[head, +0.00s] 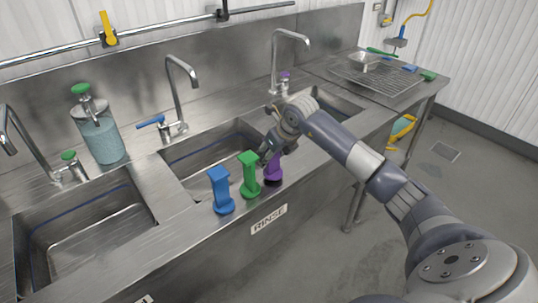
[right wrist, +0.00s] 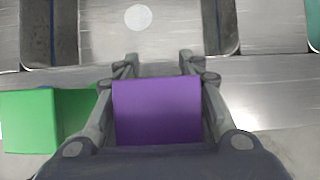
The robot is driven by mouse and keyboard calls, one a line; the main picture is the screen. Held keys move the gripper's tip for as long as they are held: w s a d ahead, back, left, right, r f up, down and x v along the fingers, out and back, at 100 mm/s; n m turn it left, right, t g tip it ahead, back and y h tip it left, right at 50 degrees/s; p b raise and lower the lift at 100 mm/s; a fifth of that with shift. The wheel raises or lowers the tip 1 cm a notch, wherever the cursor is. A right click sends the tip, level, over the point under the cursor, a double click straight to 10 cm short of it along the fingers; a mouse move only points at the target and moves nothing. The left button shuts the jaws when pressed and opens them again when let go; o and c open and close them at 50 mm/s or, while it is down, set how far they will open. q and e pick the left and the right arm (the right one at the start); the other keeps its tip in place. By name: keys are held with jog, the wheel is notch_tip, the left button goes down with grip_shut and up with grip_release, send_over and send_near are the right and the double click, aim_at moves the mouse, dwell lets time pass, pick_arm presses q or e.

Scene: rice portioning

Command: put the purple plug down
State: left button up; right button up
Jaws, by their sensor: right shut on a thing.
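The purple plug (head: 273,168) is upright at the front ledge of the sink unit, beside the green plug (head: 250,174). My right gripper (head: 269,150) is shut on its upper part from above and behind. In the right wrist view the plug's purple top (right wrist: 157,110) sits between the two fingers (right wrist: 157,75). The plug's dark base appears at or just above the ledge; I cannot tell whether it touches. The blue plug (head: 221,190) stands left of the green one. My left gripper is not in view.
A soap dispenser (head: 102,138) and taps stand along the back. The green plug (right wrist: 50,120) is close on the left in the wrist view. The ledge right of the purple plug is clear.

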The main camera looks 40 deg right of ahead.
jog(key=shift+f, duration=0.75)
jog(key=o, duration=1.2)
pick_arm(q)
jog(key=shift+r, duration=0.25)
pick_arm(e)
jog(key=shift+r, duration=0.1)
jog(key=shift+r, duration=0.1)
jog(key=shift+s+d+r, duration=0.15)
jog(key=shift+r, duration=0.15)
pick_arm(q)
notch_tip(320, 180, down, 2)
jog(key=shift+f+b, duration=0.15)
jog(key=shift+b, duration=1.05)
pick_arm(e)
jog(key=v, duration=1.1)
jog(key=shift+s+r, duration=0.1)
jog(key=shift+r, duration=0.05)
